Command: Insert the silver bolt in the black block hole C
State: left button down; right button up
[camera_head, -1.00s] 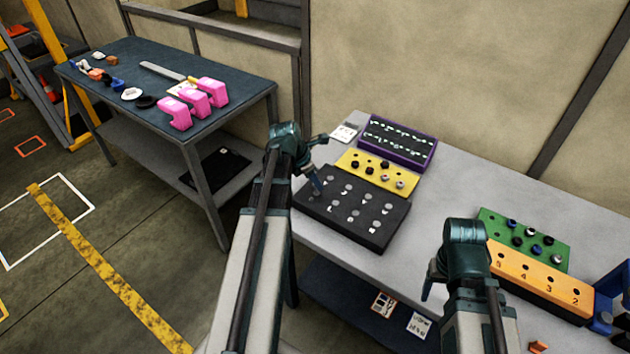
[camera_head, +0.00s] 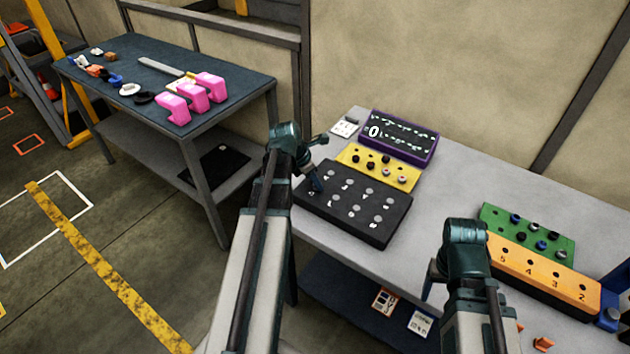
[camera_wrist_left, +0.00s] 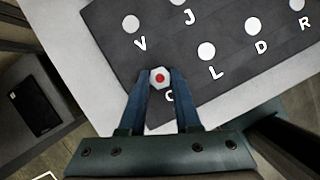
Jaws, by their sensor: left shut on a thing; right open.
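The black block (camera_head: 345,228) lies on the grey table, with rows of lettered pale round spots. My left gripper (camera_head: 316,186) is over the block's left end. In the left wrist view its fingers (camera_wrist_left: 160,88) are shut on the silver bolt (camera_wrist_left: 160,77), a hex head with a red centre. The bolt is over the black block (camera_wrist_left: 235,75), just above a partly covered letter that looks like C. Hole C is hidden under the bolt, and I cannot tell how deep the bolt sits. My right gripper (camera_head: 430,283) is open and empty at the table's front edge.
Behind the block are a yellow block (camera_head: 347,156) with several bolts and a purple-framed board (camera_head: 432,160) showing a white 0. Green (camera_head: 490,213) and orange (camera_head: 520,275) blocks stand at right. A second table (camera_head: 215,130) holds pink parts (camera_head: 192,93).

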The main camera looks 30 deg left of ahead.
pick_arm(q)
jog(key=c, duration=0.5)
grip_release()
jog(key=shift+c, duration=0.2)
jog(key=shift+r, duration=0.1)
pick_arm(e)
jog(key=shift+r, duration=0.1)
pick_arm(q)
jog(key=p+v, duration=1.2)
jog(key=v, duration=0.1)
jog(key=shift+s+r+p, duration=0.25)
jog(key=shift+p, duration=0.15)
pick_arm(e)
notch_tip(320, 180, up, 13)
jog(key=shift+f, duration=0.2)
pick_arm(q)
jog(key=shift+a, duration=0.1)
notch_tip(320, 180, up, 7)
jog(key=p, duration=0.7)
pick_arm(e)
notch_tip(320, 180, up, 7)
